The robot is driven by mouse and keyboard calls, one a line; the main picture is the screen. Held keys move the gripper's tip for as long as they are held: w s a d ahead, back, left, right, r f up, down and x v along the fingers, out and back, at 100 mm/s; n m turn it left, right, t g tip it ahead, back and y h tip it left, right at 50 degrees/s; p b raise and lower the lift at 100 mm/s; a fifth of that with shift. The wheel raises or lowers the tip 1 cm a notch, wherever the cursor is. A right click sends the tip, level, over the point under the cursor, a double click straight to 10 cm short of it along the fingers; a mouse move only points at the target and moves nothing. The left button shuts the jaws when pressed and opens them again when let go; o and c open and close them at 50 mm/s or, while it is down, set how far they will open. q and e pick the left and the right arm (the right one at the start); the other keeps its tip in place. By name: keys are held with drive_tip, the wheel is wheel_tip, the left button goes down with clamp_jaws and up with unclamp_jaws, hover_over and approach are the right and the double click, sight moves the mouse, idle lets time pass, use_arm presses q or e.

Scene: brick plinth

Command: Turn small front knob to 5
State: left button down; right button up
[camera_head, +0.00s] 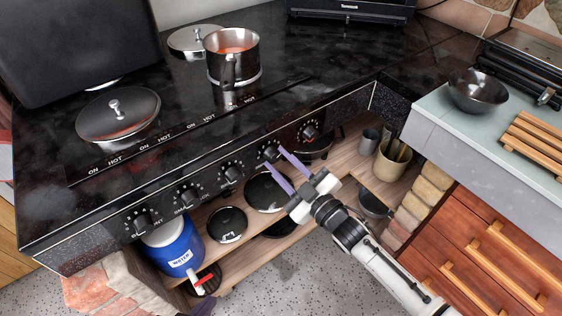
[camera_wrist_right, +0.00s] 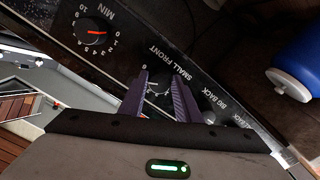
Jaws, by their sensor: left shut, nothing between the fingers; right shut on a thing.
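The small front knob (camera_head: 271,153) is the second from the right on the cooker's front panel. In the right wrist view the knob (camera_wrist_right: 158,86) sits between the purple fingers, beside the printed words SMALL FRONT. My right gripper (camera_head: 274,162) is shut on it, reaching up from the lower right. The fingers hide much of the dial, so I cannot read its setting. My left gripper (camera_head: 202,308) shows only as a small dark purple piece at the bottom edge, shut and empty, well away from the knob.
A MIN dial (camera_wrist_right: 92,32) with a red pointer is next to the held knob. Other knobs, including one at the left (camera_head: 143,221), line the panel. A pot (camera_head: 232,62) with red contents stands on the hob. A blue jug (camera_head: 176,250) and pans are on the shelf below.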

idle(0.3)
drive_tip(key=o, duration=1)
drive_tip(key=shift+s, duration=0.1)
drive_tip(key=v, duration=1)
drive_tip(key=shift+d, duration=0.1)
drive_tip(key=s+d+f+m+g+h, duration=0.2)
drive_tip(key=s+d+f+m, duration=0.1)
drive_tip(key=s+f, duration=0.2)
drive_tip(key=s+d+f+m+g+h, duration=0.2)
drive_tip(key=s+d+f+m+h, duration=0.1)
drive_tip(key=s+f, duration=0.3)
drive_tip(key=s+d+f+m+g+h, duration=0.2)
drive_tip(key=s+d+f+m+h, duration=0.1)
drive_tip(key=s, duration=0.6)
drive_tip(key=shift+s+d+f+m, duration=0.15)
drive_tip(key=shift+d+f+m, duration=0.15)
drive_tip(key=shift+f+m, duration=0.3)
drive_tip(key=shift+s+d+f+m, duration=0.1)
drive_tip(key=shift+d+f+m, duration=0.2)
drive_tip(key=shift+f+m, duration=0.3)
